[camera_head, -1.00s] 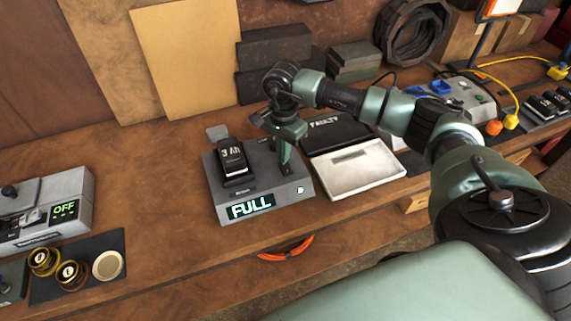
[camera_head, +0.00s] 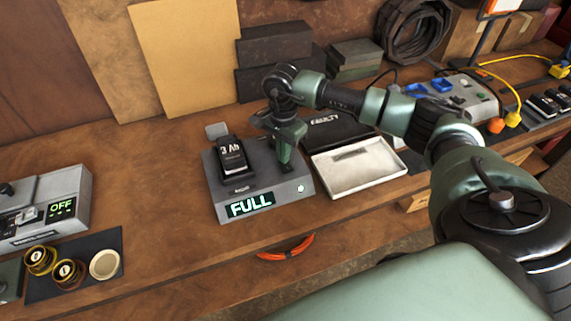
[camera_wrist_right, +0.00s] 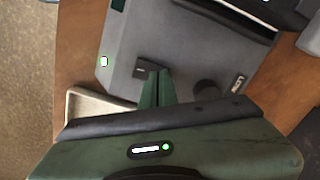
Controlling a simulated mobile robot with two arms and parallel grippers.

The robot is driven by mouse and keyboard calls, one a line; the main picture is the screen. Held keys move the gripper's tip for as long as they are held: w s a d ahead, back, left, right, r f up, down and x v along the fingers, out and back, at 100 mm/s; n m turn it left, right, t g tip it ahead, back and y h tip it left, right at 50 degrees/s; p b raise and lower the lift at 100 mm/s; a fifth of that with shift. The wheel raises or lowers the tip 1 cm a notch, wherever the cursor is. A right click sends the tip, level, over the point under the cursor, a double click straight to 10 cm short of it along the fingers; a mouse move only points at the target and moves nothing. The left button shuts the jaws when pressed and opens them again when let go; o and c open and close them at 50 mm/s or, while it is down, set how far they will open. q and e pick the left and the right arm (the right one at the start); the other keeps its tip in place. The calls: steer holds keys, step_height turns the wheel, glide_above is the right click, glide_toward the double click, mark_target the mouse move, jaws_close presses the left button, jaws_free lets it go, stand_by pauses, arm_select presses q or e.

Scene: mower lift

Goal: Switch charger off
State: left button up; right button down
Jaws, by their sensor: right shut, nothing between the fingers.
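The grey charger (camera_head: 211,191) stands on the bench, with its display (camera_head: 250,204) reading FULL and a small green-lit mark (camera_head: 300,189) at its front right. A black 3 Ah battery (camera_head: 233,158) sits in it. My right gripper (camera_head: 284,164) is shut and empty, pointing down over the charger's right part. In the right wrist view, its fingertips (camera_wrist_right: 155,75) are at a small dark switch (camera_wrist_right: 146,70) on the charger top (camera_wrist_right: 120,60) and partly cover it. Whether they touch it I cannot tell. A dark knob (camera_wrist_right: 207,89) beside a LOW label is close by. My left gripper is not in view.
A device reading OFF (camera_head: 75,190) and several round pieces (camera_head: 68,272) are at left. Bench left of the charger is clear.

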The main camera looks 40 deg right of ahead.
steer(key=shift+s, duration=0.1)
steer(key=shift+r+p, duration=1.8)
steer(key=shift+r, duration=1.65)
steer(key=shift+f, duration=0.15)
